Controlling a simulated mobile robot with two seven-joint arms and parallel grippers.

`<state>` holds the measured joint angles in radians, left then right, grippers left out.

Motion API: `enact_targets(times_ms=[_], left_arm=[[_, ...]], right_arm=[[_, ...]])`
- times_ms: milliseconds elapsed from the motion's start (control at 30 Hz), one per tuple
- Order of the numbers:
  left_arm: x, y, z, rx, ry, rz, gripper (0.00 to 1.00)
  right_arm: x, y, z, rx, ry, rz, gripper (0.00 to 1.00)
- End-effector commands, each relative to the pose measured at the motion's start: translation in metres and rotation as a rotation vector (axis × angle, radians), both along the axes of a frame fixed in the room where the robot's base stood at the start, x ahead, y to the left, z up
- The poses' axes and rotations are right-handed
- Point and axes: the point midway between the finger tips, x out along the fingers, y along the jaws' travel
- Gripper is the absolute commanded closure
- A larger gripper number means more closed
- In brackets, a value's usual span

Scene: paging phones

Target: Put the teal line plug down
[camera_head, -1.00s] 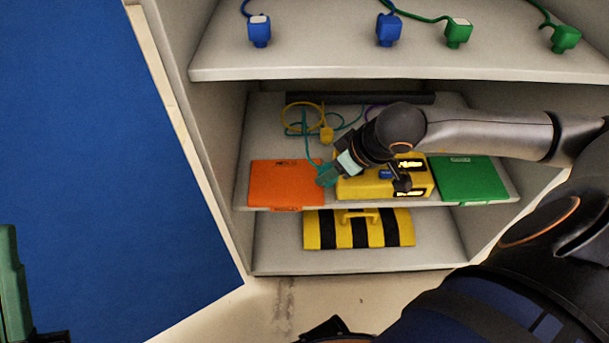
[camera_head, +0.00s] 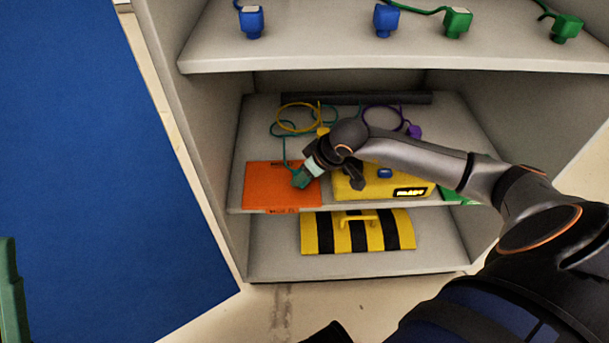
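The teal line plug (camera_head: 300,180) is at the tip of my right gripper (camera_head: 309,171), in front of or just over the orange case on the middle shelf. The gripper appears shut on it, though its fingers are small and partly hidden. I cannot tell whether the plug touches the case. A teal cord (camera_head: 285,150) runs from the plug up to the back of the shelf. My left gripper is not in view.
The middle shelf holds the orange case (camera_head: 265,190), a yellow box (camera_head: 405,183), a mostly hidden green case (camera_head: 452,197), a yellow cord (camera_head: 281,119) and a purple plug (camera_head: 414,131). Blue and green plugs line the upper shelf (camera_head: 320,56). A striped yellow-black object (camera_head: 376,240) lies below.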

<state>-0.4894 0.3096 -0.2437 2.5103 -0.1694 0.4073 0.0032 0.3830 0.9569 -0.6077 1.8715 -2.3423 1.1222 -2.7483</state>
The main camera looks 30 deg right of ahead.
Motion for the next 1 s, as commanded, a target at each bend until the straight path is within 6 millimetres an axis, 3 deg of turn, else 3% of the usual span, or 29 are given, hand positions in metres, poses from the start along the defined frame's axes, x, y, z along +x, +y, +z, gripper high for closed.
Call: enact_targets(times_ms=[333, 367, 600, 1000], left_arm=[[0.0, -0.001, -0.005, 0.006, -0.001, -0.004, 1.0], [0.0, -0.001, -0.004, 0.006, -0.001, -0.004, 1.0], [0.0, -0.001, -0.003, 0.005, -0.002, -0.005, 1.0], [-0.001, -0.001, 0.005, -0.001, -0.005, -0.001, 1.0]], right_arm=[[0.0, -0.001, -0.003, -0.002, -0.002, 0.0, 1.0], [0.0, -0.001, -0.002, -0.001, -0.001, -0.001, 0.54], [0.0, -0.001, -0.002, -0.001, -0.001, 0.0, 0.27], [-0.002, -0.002, 0.008, -0.003, -0.003, -0.001, 0.26]])
